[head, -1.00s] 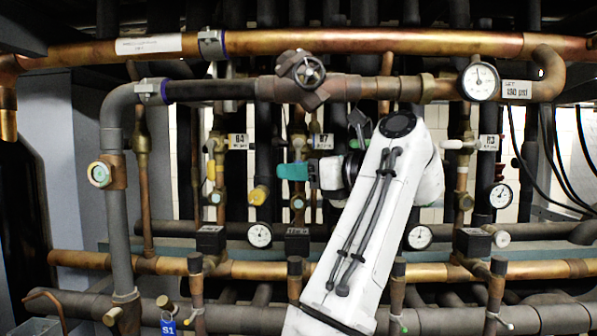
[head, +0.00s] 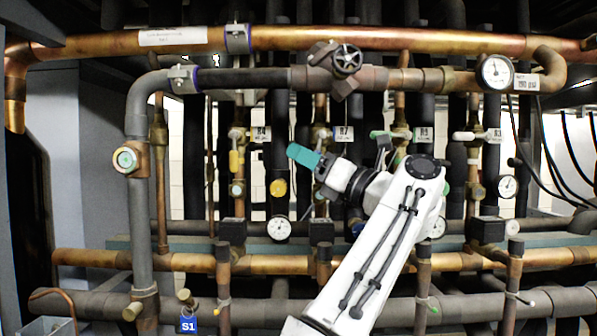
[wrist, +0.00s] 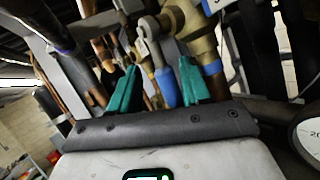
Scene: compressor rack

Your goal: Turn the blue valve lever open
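The blue valve lever (wrist: 165,88) shows in the wrist view, hanging from a brass valve (wrist: 190,22) with a blue ring on its body. My gripper (wrist: 158,80) has its two teal fingers apart, one on each side of the lever in the picture. I cannot tell how deep the lever sits between them or whether a finger touches it. In the head view my gripper (head: 303,156) points up and left, just below and left of the R7 tag (head: 343,133). The blue lever is hard to make out there, partly hidden by the gripper.
A yellow lever (head: 234,160) hangs left of my gripper; a green one (head: 400,135) and a white one (head: 463,136) are to the right. A copper pipe (head: 380,40) and a handwheel valve (head: 346,60) run above. Gauges (head: 279,229) and lower pipes lie below.

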